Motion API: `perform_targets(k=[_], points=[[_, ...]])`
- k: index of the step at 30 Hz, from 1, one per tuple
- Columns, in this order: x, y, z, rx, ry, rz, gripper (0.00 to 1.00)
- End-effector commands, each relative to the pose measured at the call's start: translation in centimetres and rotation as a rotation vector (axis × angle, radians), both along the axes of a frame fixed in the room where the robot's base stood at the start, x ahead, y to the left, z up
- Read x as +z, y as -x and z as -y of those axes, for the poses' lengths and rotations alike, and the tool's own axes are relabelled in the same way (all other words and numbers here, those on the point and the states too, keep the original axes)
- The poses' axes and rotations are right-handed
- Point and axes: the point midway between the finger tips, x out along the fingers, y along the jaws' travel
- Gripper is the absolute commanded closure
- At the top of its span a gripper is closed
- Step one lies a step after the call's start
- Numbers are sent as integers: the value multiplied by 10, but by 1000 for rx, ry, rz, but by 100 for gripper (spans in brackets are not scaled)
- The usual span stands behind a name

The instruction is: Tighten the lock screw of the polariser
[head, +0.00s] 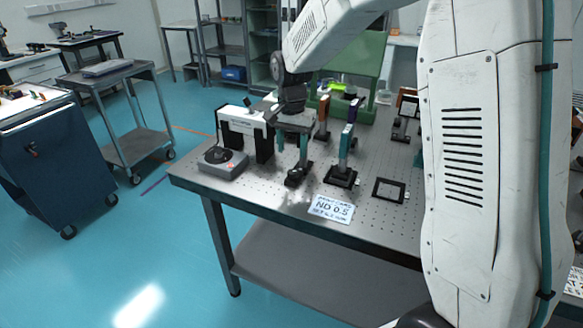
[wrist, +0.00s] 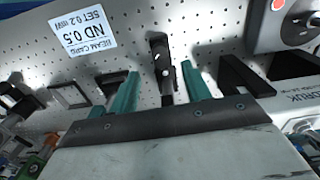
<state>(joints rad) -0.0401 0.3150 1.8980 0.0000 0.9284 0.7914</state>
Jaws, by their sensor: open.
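My gripper (head: 293,150) points down over the front left part of the optical table, its two teal fingers apart. In the wrist view the fingers of my gripper (wrist: 160,72) stand either side of a dark post mount (wrist: 162,52) on a slotted black base, with gaps visible on both sides. The base of this mount (head: 298,177) shows below the fingers in the head view; its upper part is hidden by my gripper. I cannot tell for sure that it is the polariser, and no lock screw can be made out clearly.
The perforated table (head: 262,203) bears a grey knobbed unit (head: 223,162) and a white box with black ends (head: 243,127) at left. A printed ND 0.5 card (head: 331,209) lies in front.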

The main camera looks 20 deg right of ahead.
Motion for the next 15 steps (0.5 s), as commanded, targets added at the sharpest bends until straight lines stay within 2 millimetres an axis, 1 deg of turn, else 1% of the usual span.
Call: perform_targets(k=[5, 10, 15], points=[[-22, 1, 0, -7, 0, -4, 52], [-51, 1, 0, -6, 0, -4, 52], [-70, 0, 0, -5, 0, -3, 52]])
